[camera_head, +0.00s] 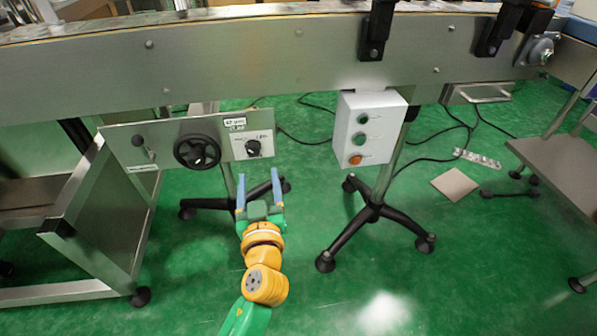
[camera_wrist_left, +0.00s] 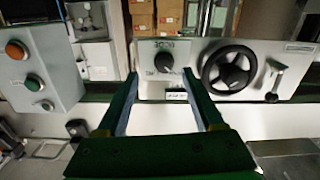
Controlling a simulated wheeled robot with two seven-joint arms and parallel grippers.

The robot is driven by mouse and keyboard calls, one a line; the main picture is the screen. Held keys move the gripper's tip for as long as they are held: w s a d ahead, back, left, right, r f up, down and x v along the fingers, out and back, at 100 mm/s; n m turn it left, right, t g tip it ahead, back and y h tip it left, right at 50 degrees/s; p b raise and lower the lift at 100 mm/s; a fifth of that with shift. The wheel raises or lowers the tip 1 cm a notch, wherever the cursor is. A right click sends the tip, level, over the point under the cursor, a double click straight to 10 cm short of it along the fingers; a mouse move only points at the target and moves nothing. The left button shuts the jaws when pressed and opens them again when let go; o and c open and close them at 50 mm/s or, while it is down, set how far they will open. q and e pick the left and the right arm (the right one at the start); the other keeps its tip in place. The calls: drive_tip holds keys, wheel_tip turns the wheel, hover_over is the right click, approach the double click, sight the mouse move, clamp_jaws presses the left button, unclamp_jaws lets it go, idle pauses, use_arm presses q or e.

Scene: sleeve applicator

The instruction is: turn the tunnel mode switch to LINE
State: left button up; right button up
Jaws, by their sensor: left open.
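The tunnel mode switch is a black knob (camera_head: 253,148) on a white plate at the right end of the grey panel (camera_head: 215,130). It also shows in the left wrist view (camera_wrist_left: 164,62), where the scene appears upside down. The plate's small lettering is too blurred to read, so the knob's setting cannot be told. My left gripper (camera_head: 258,181) is open and empty, below and in front of the knob, apart from it. In the left wrist view the knob lies between the fingertips (camera_wrist_left: 160,76). My right gripper is not in view.
A black handwheel (camera_head: 197,151) and a small lever (camera_head: 143,149) sit left of the knob. A white button box (camera_head: 364,130) hangs to the right. The conveyor side (camera_head: 250,60) runs above. Wheeled stand legs (camera_head: 375,212) are on the green floor.

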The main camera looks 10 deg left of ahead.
sight(253, 152)
use_arm(q)
drive_tip(key=x, duration=0.2)
drive_tip(key=r+x, duration=0.1)
drive_tip(key=x, duration=0.1)
drive_tip(key=a+x, duration=0.1)
drive_tip(key=x, duration=0.1)
drive_tip(key=shift+w+r, duration=0.15)
drive_tip(key=shift+w, duration=0.05)
clamp_jaws()
